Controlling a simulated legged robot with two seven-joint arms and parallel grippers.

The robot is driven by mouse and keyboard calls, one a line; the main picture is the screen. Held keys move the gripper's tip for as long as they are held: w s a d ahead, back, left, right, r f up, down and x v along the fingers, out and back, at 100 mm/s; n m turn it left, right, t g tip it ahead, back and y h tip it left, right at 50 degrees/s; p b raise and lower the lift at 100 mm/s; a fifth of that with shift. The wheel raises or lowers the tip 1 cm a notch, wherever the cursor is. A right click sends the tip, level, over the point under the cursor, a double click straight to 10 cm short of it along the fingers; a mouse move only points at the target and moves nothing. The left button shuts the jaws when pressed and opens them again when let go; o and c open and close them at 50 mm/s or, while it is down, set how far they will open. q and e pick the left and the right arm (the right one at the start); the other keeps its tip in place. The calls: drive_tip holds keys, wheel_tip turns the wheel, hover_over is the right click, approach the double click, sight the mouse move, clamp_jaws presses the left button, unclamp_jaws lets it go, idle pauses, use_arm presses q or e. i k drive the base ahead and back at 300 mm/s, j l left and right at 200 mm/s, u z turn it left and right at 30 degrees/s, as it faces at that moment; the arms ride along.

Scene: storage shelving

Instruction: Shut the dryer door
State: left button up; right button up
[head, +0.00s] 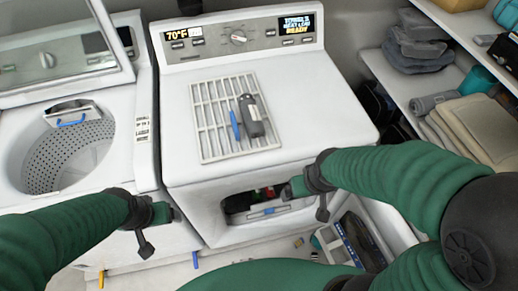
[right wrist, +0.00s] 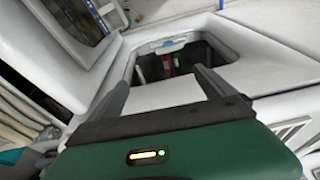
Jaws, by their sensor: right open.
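The white dryer (head: 330,110) stands in the middle of the head view. The opening in its front is uncovered, with dark and red contents (head: 262,192) inside and a blue-marked latch area (head: 268,211) at its lower rim. A panel with a dark window (head: 358,238), apparently the dryer door, stands swung out at the lower right. In the right wrist view a windowed panel (right wrist: 70,18) is at the upper left. My right gripper (head: 287,190) is at the opening's right side; its fingers (right wrist: 162,85) are apart and empty. My left gripper (head: 170,213) is before the washer; its fingers are unclear.
A washer (head: 130,115) with a raised lid (head: 60,45) stands to the left. A white rack (head: 210,120) with a grey bottle (head: 251,115) lies on the dryer top. Shelves with folded towels (head: 475,125) stand right. Small items lie on the floor (head: 270,245).

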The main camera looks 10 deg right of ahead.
sight(378, 233)
drive_tip(key=k+l+z, duration=0.2)
drive_tip(key=z, duration=0.25)
drive_tip(key=k+l+z, duration=0.2)
drive_tip(key=l+z, duration=0.2)
drive_tip(key=k+l+z, duration=0.15)
drive_tip(key=z, duration=0.3)
drive_tip(key=l, duration=0.1)
